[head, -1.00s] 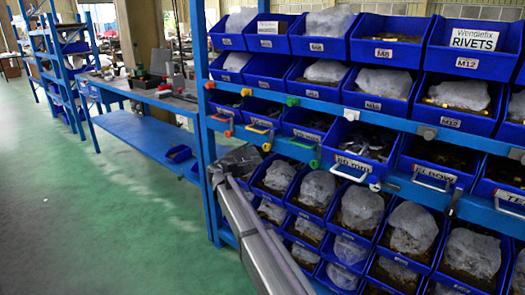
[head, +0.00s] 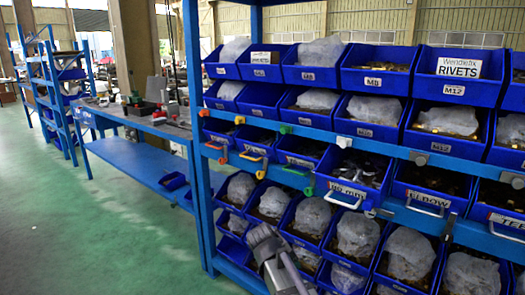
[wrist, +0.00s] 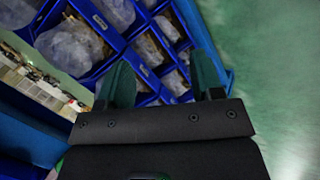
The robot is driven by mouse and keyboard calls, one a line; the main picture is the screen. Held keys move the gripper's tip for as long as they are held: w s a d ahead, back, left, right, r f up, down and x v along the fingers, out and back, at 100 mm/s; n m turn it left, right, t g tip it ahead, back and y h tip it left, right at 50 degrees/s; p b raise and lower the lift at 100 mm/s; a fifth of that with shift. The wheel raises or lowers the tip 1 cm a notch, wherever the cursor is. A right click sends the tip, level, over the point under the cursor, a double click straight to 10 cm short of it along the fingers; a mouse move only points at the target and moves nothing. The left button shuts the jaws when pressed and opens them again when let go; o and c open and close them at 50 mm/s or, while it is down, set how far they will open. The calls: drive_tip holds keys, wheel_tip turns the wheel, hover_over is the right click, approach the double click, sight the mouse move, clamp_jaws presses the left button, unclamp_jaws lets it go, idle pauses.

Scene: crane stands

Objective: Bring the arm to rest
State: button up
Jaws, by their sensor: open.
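My gripper (wrist: 160,66) shows in the wrist view with its two dark green fingers spread apart and nothing between them. Beyond the fingers are blue bins with clear plastic bags, and green floor to the right. In the head view, a grey part of my arm (head: 278,262) shows low in the middle, in front of the lower bins. I cannot make out the fingers there.
A blue rack of bins (head: 375,80) fills the right side, with coloured handles along its middle rail (head: 400,152). A blue workbench (head: 135,160) stands left of it, with more shelving (head: 45,80) beyond. The green floor (head: 80,230) at left is clear.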

drive_tip(key=s+d+f+m+g+y, duration=0.1)
drive_tip(key=s+d+m+y, duration=0.15)
drive_tip(key=s+d, duration=0.4)
drive_tip(key=s+d+f+m+g+y, duration=0.1)
drive_tip(key=s+d+m+g+y, duration=0.2)
drive_tip(key=s, duration=0.7)
wheel_tip(320, 180, up, 25)
drive_tip(key=t+p, duration=0.1)
drive_tip(key=p, duration=2.3)
drive_tip(key=shift+w+d+f+h+p, duration=0.15)
drive_tip(key=shift+d+h+p, duration=0.2)
drive_tip(key=shift+d+p, duration=0.1)
